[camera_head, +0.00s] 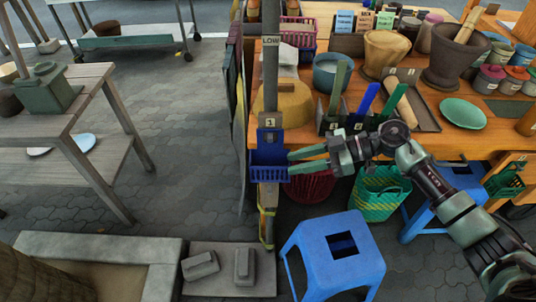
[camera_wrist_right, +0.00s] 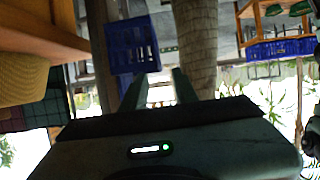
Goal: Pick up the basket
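A small blue basket (camera_head: 268,160) hangs on a grey pole at the table's left front corner, below a tag marked 1. My right gripper (camera_head: 291,162) is just to its right, with two green fingers spread apart and pointing left at it. In the right wrist view the blue basket (camera_wrist_right: 132,45) is beyond the fingertips, on the left finger's side. The right gripper (camera_wrist_right: 158,77) is empty there. I cannot tell if a fingertip touches the basket. A red basket (camera_head: 309,187) and a green woven basket (camera_head: 378,193) are lower, under the table edge. My left gripper is out of view.
The wooden table (camera_head: 465,140) holds a mortar (camera_head: 452,62), bowls, a green plate (camera_head: 463,113) and several jars. Blue stools (camera_head: 333,255) stand in front. A kerbed planter (camera_head: 95,245) and a wooden bench (camera_head: 85,110) are on the left. Paving between them is clear.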

